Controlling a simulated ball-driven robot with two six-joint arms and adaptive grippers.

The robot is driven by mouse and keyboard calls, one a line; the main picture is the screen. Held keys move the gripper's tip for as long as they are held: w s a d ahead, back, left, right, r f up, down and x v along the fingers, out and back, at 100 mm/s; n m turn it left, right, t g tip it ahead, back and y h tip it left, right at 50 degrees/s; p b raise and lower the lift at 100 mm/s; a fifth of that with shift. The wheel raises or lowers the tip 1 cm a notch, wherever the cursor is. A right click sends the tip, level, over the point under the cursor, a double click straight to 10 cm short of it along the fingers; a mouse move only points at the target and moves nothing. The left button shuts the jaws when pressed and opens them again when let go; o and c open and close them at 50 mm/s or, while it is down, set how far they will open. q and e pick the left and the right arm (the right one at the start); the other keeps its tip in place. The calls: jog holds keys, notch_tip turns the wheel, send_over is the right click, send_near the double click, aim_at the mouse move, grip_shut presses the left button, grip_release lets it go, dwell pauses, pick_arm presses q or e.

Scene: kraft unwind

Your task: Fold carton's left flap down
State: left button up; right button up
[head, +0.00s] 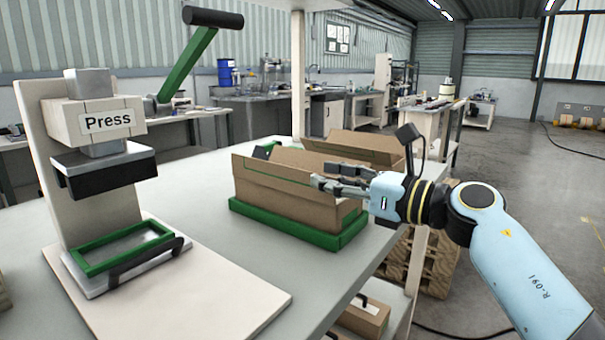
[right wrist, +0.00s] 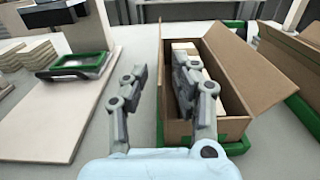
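An open brown carton (head: 285,199) sits in a green tray (head: 283,227) on the table. Its near long flap (head: 275,174), the left one in the right wrist view (right wrist: 161,75), stands up; the opposite flap (right wrist: 240,62) leans outward. Pale boxes (right wrist: 187,48) show inside the carton. My right gripper (head: 324,174) is over the carton's near side, empty. In the right wrist view its fingers (right wrist: 154,70) are spread, one outside the left flap and one over the opening. Whether either touches cardboard I cannot tell. My left gripper is out of view.
A press (head: 100,130) with a green frame (head: 125,247) stands on a pale board at left. Another open carton (right wrist: 292,52) stands beyond the first. Bare table (head: 215,260) lies between board and carton.

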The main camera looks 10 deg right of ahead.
aim_at(302, 173)
jog(key=x, duration=0.6)
grip_shut()
